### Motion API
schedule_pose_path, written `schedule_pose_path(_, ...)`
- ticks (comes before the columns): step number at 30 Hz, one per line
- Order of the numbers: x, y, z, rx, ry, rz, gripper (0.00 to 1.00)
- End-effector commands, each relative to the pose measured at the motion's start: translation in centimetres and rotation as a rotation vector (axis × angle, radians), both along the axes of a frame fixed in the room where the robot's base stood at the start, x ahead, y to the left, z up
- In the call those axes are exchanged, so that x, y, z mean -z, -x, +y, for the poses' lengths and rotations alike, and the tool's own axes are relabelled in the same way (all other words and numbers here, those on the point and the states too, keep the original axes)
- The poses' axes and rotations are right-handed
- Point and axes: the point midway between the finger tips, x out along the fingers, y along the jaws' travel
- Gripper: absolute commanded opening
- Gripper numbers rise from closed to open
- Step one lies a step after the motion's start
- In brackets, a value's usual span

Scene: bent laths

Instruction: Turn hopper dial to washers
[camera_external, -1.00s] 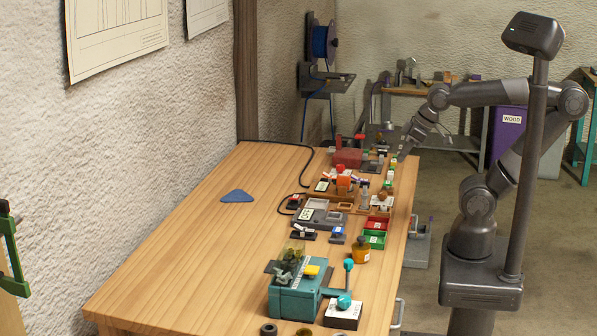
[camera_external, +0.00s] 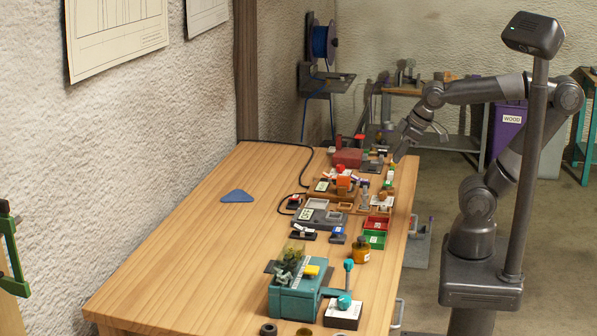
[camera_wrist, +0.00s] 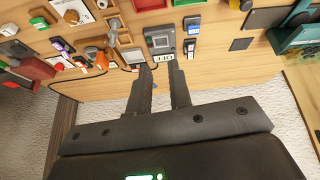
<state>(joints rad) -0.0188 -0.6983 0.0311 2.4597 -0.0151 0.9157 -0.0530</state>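The teal machine (camera_external: 297,302) stands at the near end of the bench, with a clear hopper (camera_external: 291,262) of dark bits on top and a yellow part (camera_external: 312,270) beside it. A lever with teal knobs (camera_external: 345,301) is at its right. I cannot make out a dial or the word washers. The machine also shows at the right edge of the wrist view (camera_wrist: 298,38). My gripper (camera_external: 418,148) is over the bench's far right end, well away from the machine. In the wrist view its two fingers (camera_wrist: 162,66) are apart with nothing between them.
Red and green trays (camera_external: 375,239), an amber bottle (camera_external: 361,250) and several small devices line the bench's right side. A grey device with a screen (camera_wrist: 160,40) shows beyond my fingertips. The bench's left half is clear except for a blue triangle (camera_external: 237,196).

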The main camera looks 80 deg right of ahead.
Motion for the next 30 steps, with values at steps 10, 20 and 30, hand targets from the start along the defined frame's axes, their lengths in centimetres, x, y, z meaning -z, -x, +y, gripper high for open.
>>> schedule_pose_path(10, -1.4, -7.0, 9.2, -0.571, 0.297, 0.152, 0.47)
schedule_pose_path(20, 0.1, -11.2, 21.6, -1.179, 0.498, 0.258, 0.51)
schedule_pose_path(30, 3.7, -11.4, 35.7, -1.808, 0.595, 0.300, 0.51)
